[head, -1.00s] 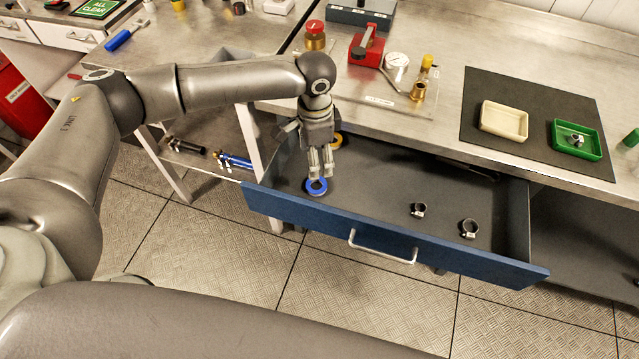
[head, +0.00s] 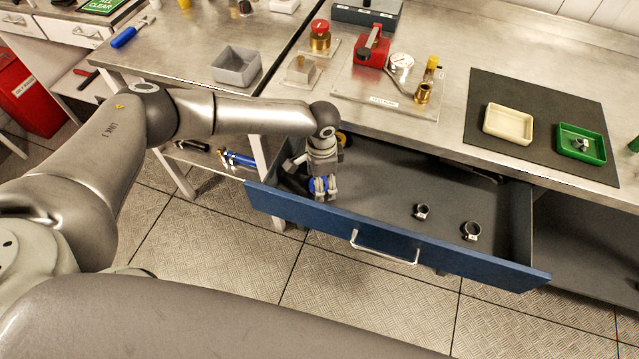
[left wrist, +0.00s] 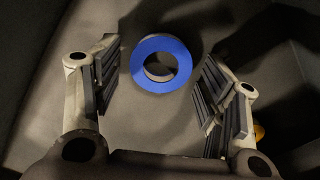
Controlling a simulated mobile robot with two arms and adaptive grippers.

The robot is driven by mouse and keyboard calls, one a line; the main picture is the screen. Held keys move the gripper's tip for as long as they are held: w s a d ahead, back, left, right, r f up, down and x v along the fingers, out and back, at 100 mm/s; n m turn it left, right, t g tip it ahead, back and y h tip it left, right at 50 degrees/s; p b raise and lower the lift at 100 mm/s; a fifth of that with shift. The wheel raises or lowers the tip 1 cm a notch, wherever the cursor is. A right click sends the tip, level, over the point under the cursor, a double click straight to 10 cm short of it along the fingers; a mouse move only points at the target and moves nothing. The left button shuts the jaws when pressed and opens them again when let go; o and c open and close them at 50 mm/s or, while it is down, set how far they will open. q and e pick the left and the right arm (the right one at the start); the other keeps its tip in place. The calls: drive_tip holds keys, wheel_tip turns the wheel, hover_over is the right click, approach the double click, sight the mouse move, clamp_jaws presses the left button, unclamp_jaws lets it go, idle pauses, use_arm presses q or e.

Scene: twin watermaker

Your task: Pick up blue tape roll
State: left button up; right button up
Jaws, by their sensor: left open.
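The blue tape roll (left wrist: 142,80) lies flat on the floor of the open drawer, near its left end. In the left wrist view it sits between and a little beyond the fingers of my left gripper (left wrist: 158,92), with a gap on both sides. The left gripper is open and empty. My right gripper is not in view.
The open blue drawer (head: 390,236) has raised walls close to my gripper. A yellow roll (head: 342,138) lies behind the gripper. Two hose clamps (head: 422,211) (head: 471,230) lie further right. The drawer's middle floor is clear. The workbench edge overhangs the drawer's back.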

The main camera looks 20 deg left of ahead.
use_arm(q)
drive_tip(key=shift+f, duration=0.1)
drive_tip(key=shift+c, duration=0.2)
drive_tip(key=c, duration=0.9)
